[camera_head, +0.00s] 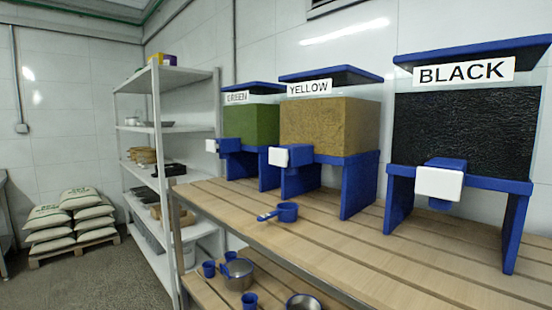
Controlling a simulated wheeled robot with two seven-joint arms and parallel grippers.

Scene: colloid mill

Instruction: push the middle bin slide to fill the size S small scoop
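The middle bin (329,127) is labelled YELLOW and holds tan-yellow material on a blue stand. Its slide has a white front plate (278,156) that sticks out at the lower front left. A small blue scoop (287,212) rests on the wooden bench top, in front of the middle bin's stand, with its handle pointing left. I cannot read a size mark on it or see whether anything is inside. Neither of my grippers shows in the head view.
The GREEN bin (251,125) stands left and the BLACK bin (464,133) right on the wooden bench (365,248). Blue cups (249,301) and a metal pot (238,274) sit on the lower shelf. A grey rack (160,76) and stacked sacks (81,206) are left. The bench's front right is clear.

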